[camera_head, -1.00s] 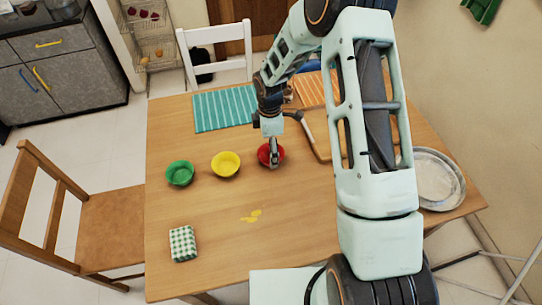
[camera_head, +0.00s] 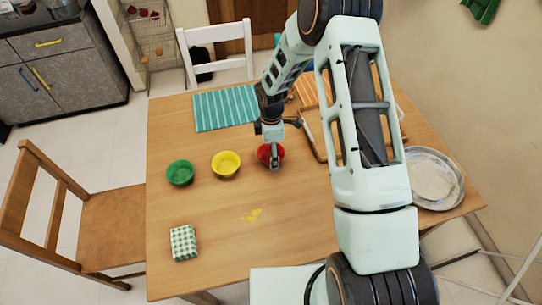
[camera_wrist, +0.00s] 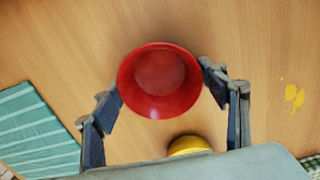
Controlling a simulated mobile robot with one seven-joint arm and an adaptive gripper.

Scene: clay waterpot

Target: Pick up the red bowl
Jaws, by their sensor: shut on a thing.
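The red bowl (camera_head: 265,153) is near the middle of the table, to the right of the yellow bowl, and shows whole in the wrist view (camera_wrist: 160,82). My gripper (camera_head: 274,160) is above it, pointing down. In the wrist view my gripper's two fingers (camera_wrist: 162,88) are on opposite sides of the bowl, against its outer wall, and shut on it. The bowl looks upright and empty. I cannot tell whether its base is touching the table.
The yellow bowl (camera_head: 226,164) and green bowl (camera_head: 180,173) stand to the left on the wooden table (camera_head: 300,220). A teal mat (camera_head: 225,108) lies behind. Yellow spots mark the front middle.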

